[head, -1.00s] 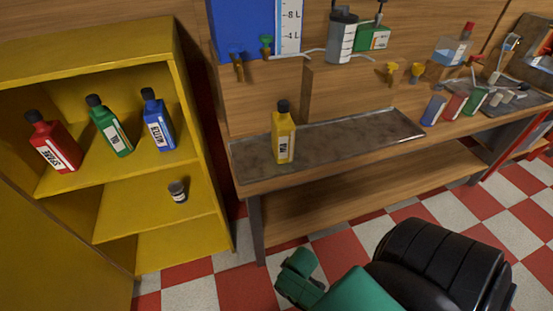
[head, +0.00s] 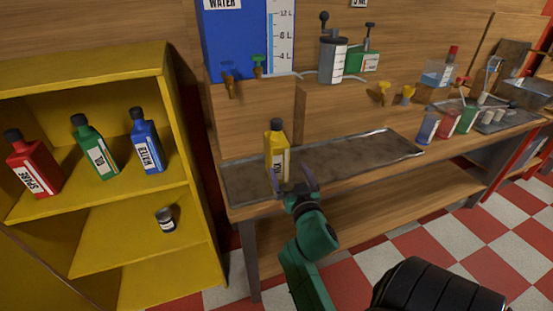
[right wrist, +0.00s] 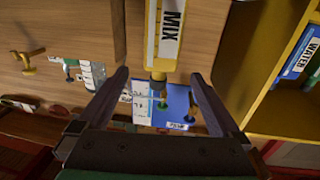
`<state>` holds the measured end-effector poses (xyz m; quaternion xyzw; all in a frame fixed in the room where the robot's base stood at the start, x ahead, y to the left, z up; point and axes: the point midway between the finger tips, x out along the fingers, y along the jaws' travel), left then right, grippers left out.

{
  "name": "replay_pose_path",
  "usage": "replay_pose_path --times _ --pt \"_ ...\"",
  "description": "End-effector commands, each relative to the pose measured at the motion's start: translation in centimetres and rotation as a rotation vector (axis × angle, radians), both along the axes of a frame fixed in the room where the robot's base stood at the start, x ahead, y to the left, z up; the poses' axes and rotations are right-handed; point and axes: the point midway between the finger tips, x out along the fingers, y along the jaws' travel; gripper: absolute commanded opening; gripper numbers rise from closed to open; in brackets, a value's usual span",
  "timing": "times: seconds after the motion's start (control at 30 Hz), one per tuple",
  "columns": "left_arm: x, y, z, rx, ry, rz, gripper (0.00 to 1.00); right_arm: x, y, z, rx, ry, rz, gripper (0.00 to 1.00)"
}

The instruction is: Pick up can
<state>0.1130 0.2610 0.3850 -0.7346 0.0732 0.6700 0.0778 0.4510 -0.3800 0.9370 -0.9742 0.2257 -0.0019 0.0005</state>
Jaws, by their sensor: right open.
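A yellow can labelled MIX (head: 277,158) with a black cap stands upright on the grey tray on the workbench. My right gripper (head: 294,182) is open and just in front of it, at the height of its lower part. In the right wrist view the yellow can (right wrist: 167,42) appears upside down, beyond and between the two spread fingers (right wrist: 158,82). I see no contact. A red SPARE can (head: 34,165), a green OIL can (head: 95,148) and a blue WATER can (head: 147,142) stand on the yellow shelf. My left gripper is not in view.
The grey tray (head: 350,158) is otherwise bare. The yellow shelf unit (head: 190,190) stands left of the bench, with a small dark jar (head: 166,220) on a lower shelf. A blue water tank (head: 235,45) and taps are behind the tray. Small coloured bottles stand at the bench's right.

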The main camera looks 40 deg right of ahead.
Motion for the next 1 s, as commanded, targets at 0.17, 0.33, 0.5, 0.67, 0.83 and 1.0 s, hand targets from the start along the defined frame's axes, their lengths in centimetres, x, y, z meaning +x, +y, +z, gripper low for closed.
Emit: replay_pose_path --times 0.17,0.33,0.5,0.67,0.83,1.0 --pt "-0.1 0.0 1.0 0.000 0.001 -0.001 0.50 4.0 -2.0 0.5 -0.004 -0.001 0.000 1.00" --pt "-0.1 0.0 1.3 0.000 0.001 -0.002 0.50 7.2 -3.5 0.2 -0.002 0.001 0.000 1.00" --pt "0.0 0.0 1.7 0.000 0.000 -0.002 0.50 9.3 -4.4 0.4 0.000 0.001 -0.001 1.00" --pt "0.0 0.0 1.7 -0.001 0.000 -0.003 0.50 12.0 -5.6 0.3 0.000 0.002 -0.001 1.00" --pt "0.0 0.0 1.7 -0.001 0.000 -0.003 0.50 12.5 -5.8 0.2 0.000 0.004 0.001 1.00" --pt "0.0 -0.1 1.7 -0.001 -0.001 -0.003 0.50 12.5 -5.8 0.2 0.000 0.004 0.001 0.69"
